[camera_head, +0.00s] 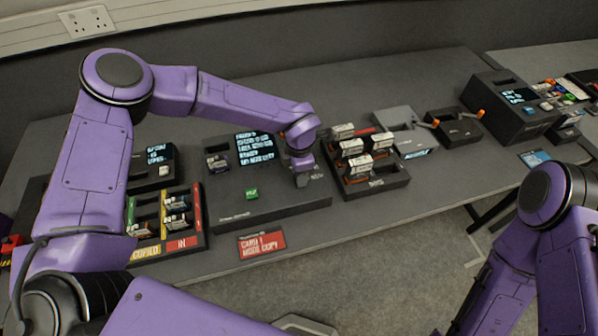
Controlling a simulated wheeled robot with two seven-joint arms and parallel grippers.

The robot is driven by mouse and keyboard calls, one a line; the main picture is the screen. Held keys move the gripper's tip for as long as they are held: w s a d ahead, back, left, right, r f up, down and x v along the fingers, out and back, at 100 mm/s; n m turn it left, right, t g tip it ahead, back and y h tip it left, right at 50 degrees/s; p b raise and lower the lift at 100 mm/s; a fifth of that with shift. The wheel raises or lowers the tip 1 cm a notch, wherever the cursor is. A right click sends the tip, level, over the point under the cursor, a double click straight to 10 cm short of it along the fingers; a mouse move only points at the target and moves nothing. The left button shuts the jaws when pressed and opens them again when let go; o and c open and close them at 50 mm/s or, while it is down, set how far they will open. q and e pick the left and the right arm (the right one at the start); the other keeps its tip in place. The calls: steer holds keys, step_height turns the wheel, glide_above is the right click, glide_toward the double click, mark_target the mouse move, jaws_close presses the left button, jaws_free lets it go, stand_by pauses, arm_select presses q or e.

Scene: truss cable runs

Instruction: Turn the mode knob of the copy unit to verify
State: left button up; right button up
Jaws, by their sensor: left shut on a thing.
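The copy unit (230,205) is a dark box on the table with a lit text screen (255,149) and a green button (252,194). My left gripper (301,178) points down at the right part of the copy unit, just right of the screen. It is shut on the mode knob, which the gripper hides. The knob's pointer and setting cannot be read. My right arm shows at the right edge, but its gripper is out of view.
A rack (372,186) with several white-labelled modules stands close right of my left gripper. A yellow, green and red tray (200,208) stands left of the unit. A red card (262,245) lies at the front edge. Other devices stand further right.

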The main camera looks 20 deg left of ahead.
arm_select(q)
steer(key=o, duration=1)
steer(key=shift+d, duration=0.1)
steer(key=shift+o, duration=0.2)
steer(key=shift+w+f, duration=0.1)
step_height(320, 180, up, 11)
steer(key=b, duration=0.2)
steer(key=shift+f+b, duration=0.2)
steer(key=shift+b, duration=0.1)
